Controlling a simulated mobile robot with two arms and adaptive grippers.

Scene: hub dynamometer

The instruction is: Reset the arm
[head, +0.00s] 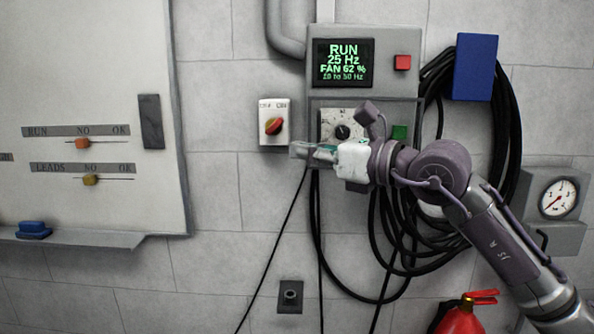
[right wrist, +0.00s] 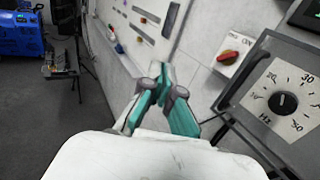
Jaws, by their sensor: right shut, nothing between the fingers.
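My right arm reaches in from the lower right of the head view. In the right wrist view the gripper's teal-padded fingers (right wrist: 160,84) are together and empty. The switch (right wrist: 228,56) shows to the right of the fingers there, apart from them in that picture. The control box's dial (head: 342,131) is partly behind my gripper and wrist in the head view; the dial (right wrist: 282,103) shows fully in the right wrist view. My left gripper is not in view.
The control box has a display (head: 343,62) reading RUN 25 Hz, a red button (head: 402,62) and a green button (head: 400,132). Black cables (head: 512,140) hang behind my arm. A gauge (head: 559,198) and fire extinguisher (head: 459,321) are right. A whiteboard (head: 90,100) is left.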

